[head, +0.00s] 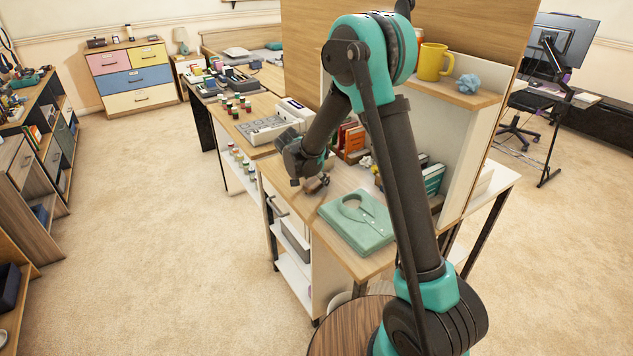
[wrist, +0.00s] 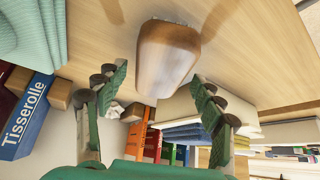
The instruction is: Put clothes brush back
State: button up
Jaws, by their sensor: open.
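The clothes brush (wrist: 168,52) has a rounded brown wooden back and lies on the light wooden desk. In the wrist view it is at the top middle, ahead of and between the two fingers of my gripper (wrist: 157,78). The fingers are spread apart, one on each side, with visible gaps to the brush. In the head view the brush (head: 317,184) shows as a small brown shape just beside my gripper (head: 303,180), partly hidden by it. Whether the fingertips overlap the brush in depth is unclear.
A folded teal item (head: 357,222) lies on the desk (head: 343,183) to the right of the brush. Books (head: 352,138) stand behind, and a white machine (head: 268,128) is at left. A shelf (head: 455,92) with a yellow mug (head: 432,62) rises behind my arm.

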jog(key=v, duration=1.1)
jog(key=s+d+n+y, duration=0.1)
jog(key=s+d, duration=0.5)
jog(key=d, duration=0.1)
jog(key=s+d+f+n+g, duration=0.1)
jog(key=s+d+n, duration=0.1)
jog(key=s+d, duration=0.5)
jog(key=s+d+f+n+y, duration=0.1)
jog(key=s+d, duration=0.6)
jog(key=d, duration=0.1)
jog(key=shift+s+d+n+g+y, duration=0.1)
jog(key=shift+d+n+g+y, duration=0.1)
jog(key=shift+n+g+y, duration=0.15)
jog(key=s+f, duration=0.1)
jog(key=s, duration=0.2)
jog(key=s+d+f+n, duration=0.1)
jog(key=s, duration=0.1)
jog(key=s+d+f+n+y, duration=0.1)
jog(key=s, duration=0.2)
jog(key=shift+s+d+f, duration=0.2)
jog(key=shift+s, duration=0.1)
jog(key=shift+c, duration=0.2)
